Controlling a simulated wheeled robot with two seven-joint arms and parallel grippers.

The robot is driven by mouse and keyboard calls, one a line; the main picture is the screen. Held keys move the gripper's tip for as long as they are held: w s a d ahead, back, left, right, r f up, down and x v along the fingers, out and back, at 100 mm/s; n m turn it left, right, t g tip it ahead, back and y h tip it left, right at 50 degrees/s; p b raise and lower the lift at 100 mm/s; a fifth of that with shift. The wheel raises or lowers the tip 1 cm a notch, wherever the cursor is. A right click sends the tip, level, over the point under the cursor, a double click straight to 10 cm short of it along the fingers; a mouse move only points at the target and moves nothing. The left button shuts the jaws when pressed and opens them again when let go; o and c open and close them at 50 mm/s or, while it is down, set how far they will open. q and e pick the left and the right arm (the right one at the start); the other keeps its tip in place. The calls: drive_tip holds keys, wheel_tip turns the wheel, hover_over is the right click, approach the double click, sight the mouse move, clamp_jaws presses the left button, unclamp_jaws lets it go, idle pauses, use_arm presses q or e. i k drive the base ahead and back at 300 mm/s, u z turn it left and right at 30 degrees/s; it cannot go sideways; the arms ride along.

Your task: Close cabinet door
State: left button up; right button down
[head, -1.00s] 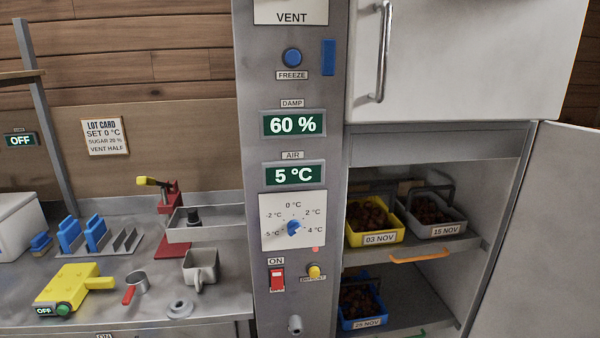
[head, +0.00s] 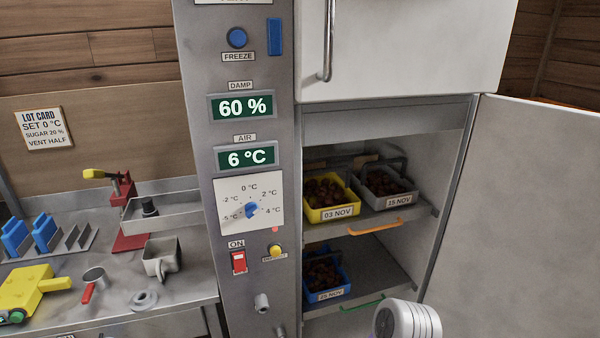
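The cabinet's lower door (head: 520,220) stands wide open, swung out to the right. Its broad pale face fills the right side of the head view, and its lower part runs out of the frame. The cabinet frame (head: 390,125) around the opening is grey metal, with shelves inside. The upper white door (head: 410,45) is shut and has a vertical bar handle (head: 328,40). Neither gripper shows. A ribbed, pale rounded part at the bottom, in front of the opening, looks like my own arm.
Yellow (head: 335,213), grey (head: 397,199) and blue (head: 328,295) crates of chestnuts sit on the shelves. An orange handle (head: 375,228) and a green handle (head: 362,302) stick out at the shelf fronts. A control column (head: 240,190) and a cluttered bench (head: 100,315) are left.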

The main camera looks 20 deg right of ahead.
sight(519, 256)
drive_tip(key=u, duration=1.1)
drive_tip(key=k, duration=0.85)
drive_tip(key=z, duration=2.05)
drive_tip(key=k, duration=1.3)
drive_tip(key=z, duration=1.3)
drive_tip(key=i, duration=1.3)
drive_tip(key=z, duration=0.45)
drive_tip(key=i, duration=1.75)
drive_tip(key=u, duration=0.85)
